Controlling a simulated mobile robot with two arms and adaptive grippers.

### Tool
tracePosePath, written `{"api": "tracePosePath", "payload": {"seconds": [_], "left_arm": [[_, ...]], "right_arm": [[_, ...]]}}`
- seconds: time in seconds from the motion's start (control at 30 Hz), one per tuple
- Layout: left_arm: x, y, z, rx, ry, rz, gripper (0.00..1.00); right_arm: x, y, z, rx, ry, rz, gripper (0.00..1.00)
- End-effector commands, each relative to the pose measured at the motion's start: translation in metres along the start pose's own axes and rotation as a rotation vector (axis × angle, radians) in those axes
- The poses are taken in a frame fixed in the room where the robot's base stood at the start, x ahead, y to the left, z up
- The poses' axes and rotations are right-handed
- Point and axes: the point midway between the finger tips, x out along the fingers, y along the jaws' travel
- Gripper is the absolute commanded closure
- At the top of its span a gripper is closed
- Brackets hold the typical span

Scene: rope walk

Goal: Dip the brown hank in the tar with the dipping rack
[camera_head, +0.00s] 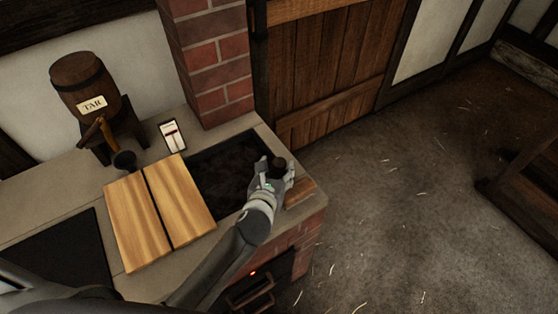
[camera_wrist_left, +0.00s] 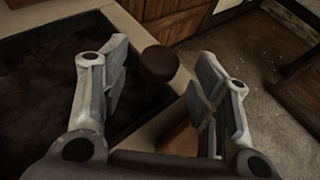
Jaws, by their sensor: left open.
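My left gripper (camera_head: 277,170) is open at the right end of the stone counter, beside the dark tar basin (camera_head: 225,165). A dark round-topped knob or post (camera_wrist_left: 160,65) stands between its spread fingers in the left wrist view, with a gap on both sides. It also shows at the gripper in the head view (camera_head: 278,163). I cannot tell whether it belongs to the dipping rack. The tar basin also fills the left of the wrist view (camera_wrist_left: 40,85). I cannot make out a brown hank. My right gripper is not in view.
A two-part wooden lid (camera_head: 137,222) lies on the counter left of the basin. A wooden block (camera_head: 300,192) sits at the counter's right edge.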

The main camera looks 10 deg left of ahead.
Motion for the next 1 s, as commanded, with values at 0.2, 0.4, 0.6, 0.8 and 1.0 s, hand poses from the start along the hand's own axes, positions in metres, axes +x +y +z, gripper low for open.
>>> {"api": "tracePosePath", "payload": {"seconds": [0.2,0.4,0.6,0.8,1.0], "left_arm": [[0.029,0.000,0.001,-0.002,0.000,0.000,0.44],[0.041,0.000,0.000,-0.001,0.000,0.000,0.44],[0.043,0.000,0.000,-0.001,0.000,-0.001,0.44],[0.042,-0.001,0.000,-0.001,0.000,-0.001,0.54],[0.042,-0.001,0.000,-0.001,0.000,-0.001,0.80]], "right_arm": [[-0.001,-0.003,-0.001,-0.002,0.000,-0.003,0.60],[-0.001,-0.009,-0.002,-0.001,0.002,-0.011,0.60],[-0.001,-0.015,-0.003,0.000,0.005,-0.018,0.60],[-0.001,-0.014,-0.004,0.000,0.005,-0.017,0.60],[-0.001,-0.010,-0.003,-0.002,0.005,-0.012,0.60]]}}
